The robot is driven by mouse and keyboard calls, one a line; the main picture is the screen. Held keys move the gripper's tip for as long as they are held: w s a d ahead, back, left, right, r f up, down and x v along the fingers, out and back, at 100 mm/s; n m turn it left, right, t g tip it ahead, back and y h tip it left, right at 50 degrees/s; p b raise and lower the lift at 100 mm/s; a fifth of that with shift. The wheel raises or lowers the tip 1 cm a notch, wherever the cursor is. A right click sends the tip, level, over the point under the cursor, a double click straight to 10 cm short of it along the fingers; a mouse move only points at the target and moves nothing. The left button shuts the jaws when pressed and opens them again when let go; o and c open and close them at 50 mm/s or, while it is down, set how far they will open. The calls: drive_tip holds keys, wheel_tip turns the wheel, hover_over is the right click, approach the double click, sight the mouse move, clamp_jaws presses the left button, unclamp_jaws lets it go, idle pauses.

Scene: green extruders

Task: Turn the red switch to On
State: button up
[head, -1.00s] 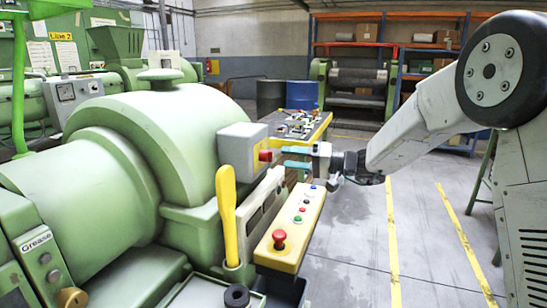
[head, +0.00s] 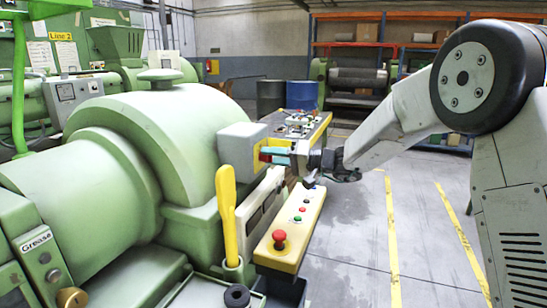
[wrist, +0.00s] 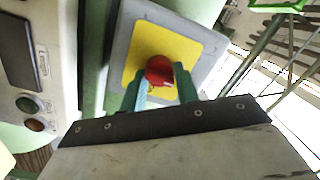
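The red switch (wrist: 159,70) is a round red knob on a yellow plate (wrist: 190,48), on the front of a grey box (head: 240,148) fixed to the green machine. In the head view the knob (head: 264,157) is partly hidden by my fingers. My gripper (wrist: 161,82) faces the plate, its two teal fingers apart, one on each side of the knob. In the head view the gripper (head: 276,153) reaches the box from the right. I cannot tell whether the fingers touch the knob.
A yellow lever (head: 227,215) stands below the box. A button panel (head: 290,228) with a red emergency button (head: 279,239) lies under my gripper. Behind is a table (head: 318,128) with parts. The floor at right is clear.

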drive_tip(key=shift+m, duration=0.3)
drive_tip(key=m, duration=0.9)
drive_tip(key=shift+f+t+y, duration=0.3)
drive_tip(key=shift+t, duration=0.1)
drive_tip(key=shift+s+f+m+t, duration=0.1)
drive_tip(key=shift+m+t, duration=0.15)
drive_tip(key=shift+m, duration=2.05)
drive_tip(key=shift+s+f+m+t, duration=0.1)
drive_tip(key=shift+m+t, duration=0.15)
drive_tip(key=shift+m, duration=2.05)
drive_tip(key=o, duration=0.9)
drive_tip(key=shift+o, duration=0.3)
drive_tip(key=shift+r, duration=0.15)
